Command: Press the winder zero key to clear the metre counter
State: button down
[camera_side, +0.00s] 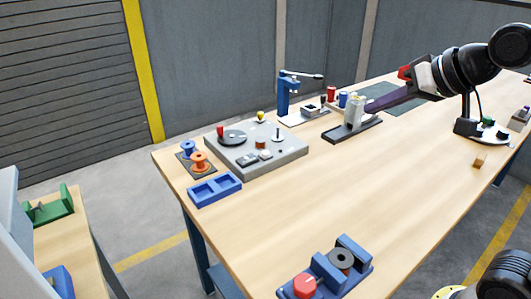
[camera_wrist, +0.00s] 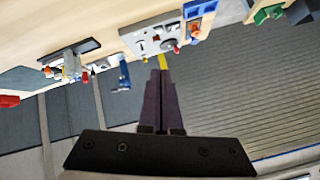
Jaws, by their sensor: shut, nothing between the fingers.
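The winder (camera_side: 293,154) is a grey box on the table's far left part, with a dark round plate, a red knob, a yellow knob, a spindle and small panels on top. Its small panels (camera_side: 246,160) are too small to read, and I cannot tell which part is the zero key. The winder also shows upside down at the top of the wrist view (camera_wrist: 135,41). My gripper (camera_side: 367,107) has long purple fingers, shut and empty, to the right of the winder and well apart from it. The fingers also show in the wrist view (camera_wrist: 160,73).
A blue lever press (camera_side: 283,97) stands behind the winder. A grey fixture on a dark base (camera_side: 343,135) overlaps my fingertips in the picture. Orange and blue spools (camera_side: 199,162) and a blue tray (camera_side: 229,190) lie left. A blue stand with a red knob (camera_side: 331,272) is in front. The middle table is clear.

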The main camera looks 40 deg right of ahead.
jog(key=w+r+m+t, duration=0.1)
jog(key=w+r+m, duration=0.1)
jog(key=w, duration=1)
jog(key=m+g, duration=0.1)
jog(key=m, duration=0.1)
send_over(268, 155)
notch_tip(268, 155, down, 16)
jog(key=shift+a+f+g, duration=0.1)
jog(key=shift+f+g, duration=0.2)
jog(key=shift+f, duration=0.1)
jog(key=shift+f, duration=4.4)
jog(key=shift+f, duration=0.25)
jog(key=shift+f, duration=0.15)
